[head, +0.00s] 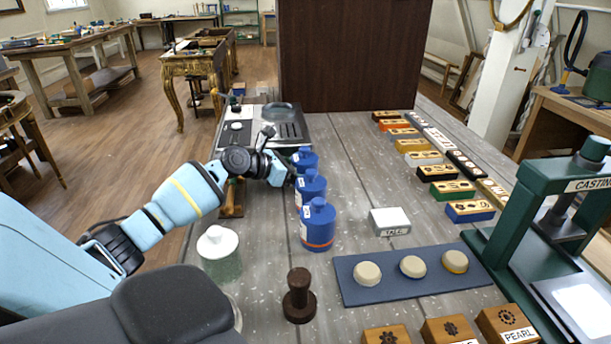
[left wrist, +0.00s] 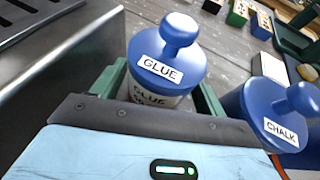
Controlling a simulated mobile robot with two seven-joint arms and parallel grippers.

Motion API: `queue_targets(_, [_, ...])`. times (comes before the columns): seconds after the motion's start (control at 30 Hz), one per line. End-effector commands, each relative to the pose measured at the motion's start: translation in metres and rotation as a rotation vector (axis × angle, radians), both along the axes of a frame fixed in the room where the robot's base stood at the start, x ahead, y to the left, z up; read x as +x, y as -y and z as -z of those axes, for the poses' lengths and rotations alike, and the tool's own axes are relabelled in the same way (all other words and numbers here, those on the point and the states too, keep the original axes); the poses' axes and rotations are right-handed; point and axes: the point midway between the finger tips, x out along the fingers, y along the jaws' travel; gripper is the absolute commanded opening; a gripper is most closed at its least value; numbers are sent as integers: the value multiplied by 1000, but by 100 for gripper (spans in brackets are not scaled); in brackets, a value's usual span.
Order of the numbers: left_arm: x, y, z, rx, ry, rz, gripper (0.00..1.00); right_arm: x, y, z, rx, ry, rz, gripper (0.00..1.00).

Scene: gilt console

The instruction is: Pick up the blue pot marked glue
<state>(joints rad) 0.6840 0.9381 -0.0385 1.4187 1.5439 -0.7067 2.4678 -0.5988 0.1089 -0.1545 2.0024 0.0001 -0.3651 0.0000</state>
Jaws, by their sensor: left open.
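The blue pot marked glue (left wrist: 166,68) has a round knob on its lid and a white label in the left wrist view. It is the farthest of three blue pots in the head view (head: 305,158), partly behind my gripper. My left gripper (head: 289,172) is open, with its green fingers (left wrist: 160,92) on either side of the glue pot. I cannot tell whether the fingers touch it. The pot stands upright on the bench. My right gripper is not in view.
The pot marked chalk (left wrist: 273,112) stands close beside the glue pot, the middle one in the head view (head: 311,190). A third blue pot (head: 318,226) is nearer. A metal machine (head: 287,125) lies beyond. A white-lidded jar (head: 218,244) and dark stamp (head: 299,297) stand in front.

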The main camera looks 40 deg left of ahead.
Motion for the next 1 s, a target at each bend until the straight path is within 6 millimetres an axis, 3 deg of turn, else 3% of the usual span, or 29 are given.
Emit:
queue_targets(0.4, [8, 3, 3, 0, 0, 0, 72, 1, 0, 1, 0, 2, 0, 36])
queue_targets(0.77, [7, 3, 3, 1, -1, 1, 25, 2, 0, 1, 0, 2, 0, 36])
queue_targets(1.0, [8, 3, 0, 1, 5, 0, 25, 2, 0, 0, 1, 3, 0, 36])
